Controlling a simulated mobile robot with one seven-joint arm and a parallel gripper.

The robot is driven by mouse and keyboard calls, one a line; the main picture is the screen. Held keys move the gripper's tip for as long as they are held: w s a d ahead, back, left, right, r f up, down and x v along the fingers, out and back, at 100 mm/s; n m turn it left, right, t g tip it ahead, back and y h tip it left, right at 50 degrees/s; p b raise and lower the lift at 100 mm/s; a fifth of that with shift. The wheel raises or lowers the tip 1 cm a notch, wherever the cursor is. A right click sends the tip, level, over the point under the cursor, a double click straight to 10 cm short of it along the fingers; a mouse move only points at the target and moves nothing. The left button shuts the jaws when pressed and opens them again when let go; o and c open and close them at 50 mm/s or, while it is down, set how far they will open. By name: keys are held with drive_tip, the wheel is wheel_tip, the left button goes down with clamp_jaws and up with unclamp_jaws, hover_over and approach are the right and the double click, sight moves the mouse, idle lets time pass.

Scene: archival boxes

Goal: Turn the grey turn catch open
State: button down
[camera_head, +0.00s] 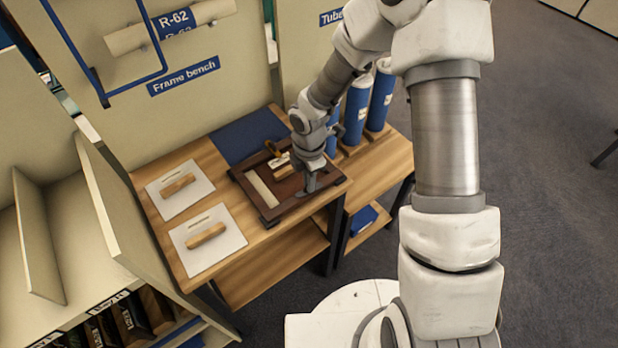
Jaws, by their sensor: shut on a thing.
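A dark brown wooden frame (241,179) lies flat on the wooden bench. My gripper (311,184) reaches down from above to the frame's right side, close to the bench's front edge. It is shut on a small grey piece at the frame's edge, which I take to be the grey turn catch (304,195). My gripper and wrist cover much of that piece, so its exact angle cannot be told. Inside the frame are a pale strip (262,190) and a small wooden block, partly hidden by my arm.
Two white boards with wooden handles (178,184) (206,235) lie at left. A blue mat (246,136) lies behind. Blue tubes (356,108) stand right of my wrist. Shelving (38,240) stands at left.

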drive_tip(key=shift+n, duration=0.5)
idle(0.3)
drive_tip(key=c, duration=1)
unclamp_jaws()
drive_tip(key=shift+o, duration=0.2)
drive_tip(key=shift+r, duration=0.15)
wheel_tip(320, 180, up, 17)
drive_tip(key=p, duration=0.3)
